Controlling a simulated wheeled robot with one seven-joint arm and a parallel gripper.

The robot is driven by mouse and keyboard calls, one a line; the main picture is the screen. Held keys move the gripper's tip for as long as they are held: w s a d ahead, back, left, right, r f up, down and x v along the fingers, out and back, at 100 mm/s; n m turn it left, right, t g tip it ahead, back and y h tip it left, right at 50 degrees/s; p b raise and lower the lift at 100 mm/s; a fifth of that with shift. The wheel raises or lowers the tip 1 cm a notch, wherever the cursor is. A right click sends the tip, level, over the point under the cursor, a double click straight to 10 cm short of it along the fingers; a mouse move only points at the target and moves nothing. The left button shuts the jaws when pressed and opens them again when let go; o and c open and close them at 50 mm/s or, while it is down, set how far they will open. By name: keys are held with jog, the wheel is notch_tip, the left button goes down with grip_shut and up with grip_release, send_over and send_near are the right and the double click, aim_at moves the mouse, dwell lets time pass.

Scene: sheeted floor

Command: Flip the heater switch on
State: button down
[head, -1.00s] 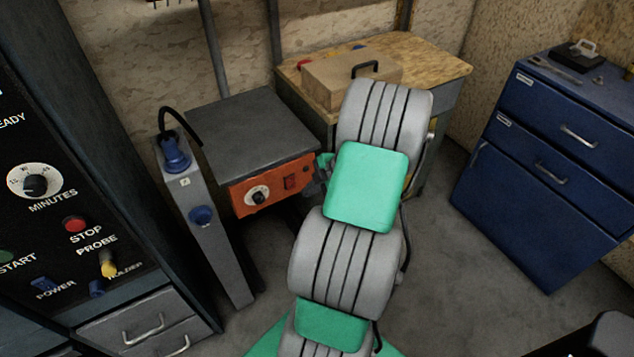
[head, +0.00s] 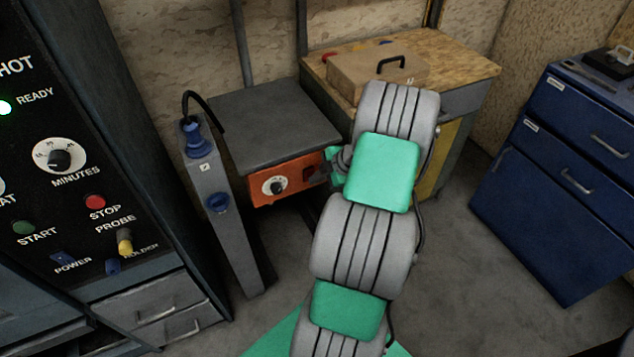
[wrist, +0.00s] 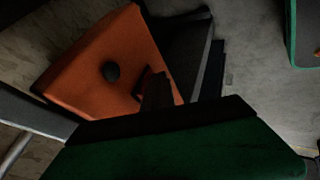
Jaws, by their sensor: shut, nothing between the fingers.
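The heater is a grey-topped box (head: 275,118) with an orange front panel (head: 262,190). The panel carries a round white dial with a black knob (head: 275,185) and, to its right, a dark red switch (head: 307,176). My gripper (head: 319,177) is shut and empty, with its tips at the panel's right part, partly covering the switch. In the wrist view the dark fingers (wrist: 156,92) reach the orange panel (wrist: 92,66) beside the black knob (wrist: 111,71). The fingers hide most of the switch there. I cannot tell whether they touch it or which way it is set.
A grey post (head: 225,215) with blue fittings stands left of the heater. A black control panel (head: 70,200) is at far left. A wooden bench (head: 465,68) with a cardboard-coloured case (head: 370,75) stands behind my arm. Blue drawers (head: 560,190) are at right, with free floor before them.

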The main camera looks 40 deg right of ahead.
jog(key=shift+r, duration=0.15)
jog(key=shift+r, duration=0.8)
jog(key=s+a+f+v, duration=0.1)
jog(key=s+v, duration=0.1)
jog(key=v, duration=1)
jog(key=shift+a, duration=0.25)
